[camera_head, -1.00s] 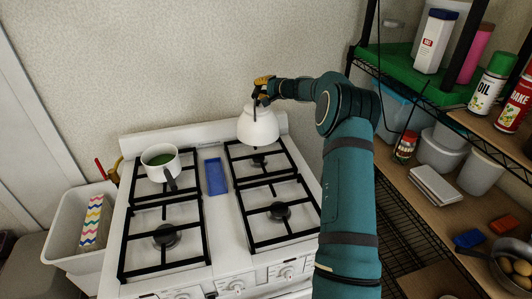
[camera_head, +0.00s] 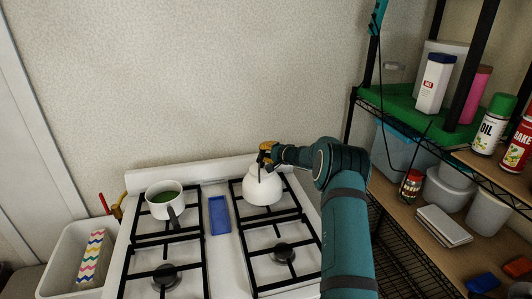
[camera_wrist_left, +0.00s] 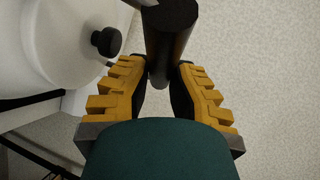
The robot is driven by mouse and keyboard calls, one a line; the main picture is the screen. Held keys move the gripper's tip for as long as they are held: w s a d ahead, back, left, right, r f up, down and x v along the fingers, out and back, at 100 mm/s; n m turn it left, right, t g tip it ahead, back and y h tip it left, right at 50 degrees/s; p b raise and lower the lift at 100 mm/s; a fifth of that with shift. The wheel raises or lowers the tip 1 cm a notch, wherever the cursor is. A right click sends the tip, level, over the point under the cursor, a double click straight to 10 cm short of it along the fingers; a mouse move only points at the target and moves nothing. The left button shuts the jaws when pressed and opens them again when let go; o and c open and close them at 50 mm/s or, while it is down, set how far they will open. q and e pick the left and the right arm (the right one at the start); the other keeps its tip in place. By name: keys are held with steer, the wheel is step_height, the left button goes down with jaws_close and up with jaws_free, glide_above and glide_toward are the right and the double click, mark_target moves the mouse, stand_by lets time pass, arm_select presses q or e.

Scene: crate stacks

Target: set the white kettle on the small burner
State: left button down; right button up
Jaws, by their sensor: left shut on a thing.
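The white kettle (camera_head: 262,190) is upright over the back right burner of the white stove (camera_head: 133,262). It looks low, at the grate (camera_head: 293,212), but I cannot tell for sure whether it rests on it. It hides the burner under it. My left gripper (camera_head: 266,155) is shut on the kettle's dark handle at the top. In the left wrist view the handle (camera_wrist_left: 170,40) sits between the yellow fingers (camera_wrist_left: 158,88), with the white kettle body (camera_wrist_left: 55,45) and its black knob at the left. My right gripper is not in view.
A white pot (camera_head: 164,207) with green contents stands on the back left burner. A blue piece (camera_head: 219,215) lies between the grates. Both front burners, left (camera_head: 165,277) and right (camera_head: 284,253), are clear. A loaded shelf rack (camera_head: 450,165) stands at the right, a bin (camera_head: 62,270) at the left.

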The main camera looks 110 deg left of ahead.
arm_select(q)
steer(key=c, duration=1)
jaws_free()
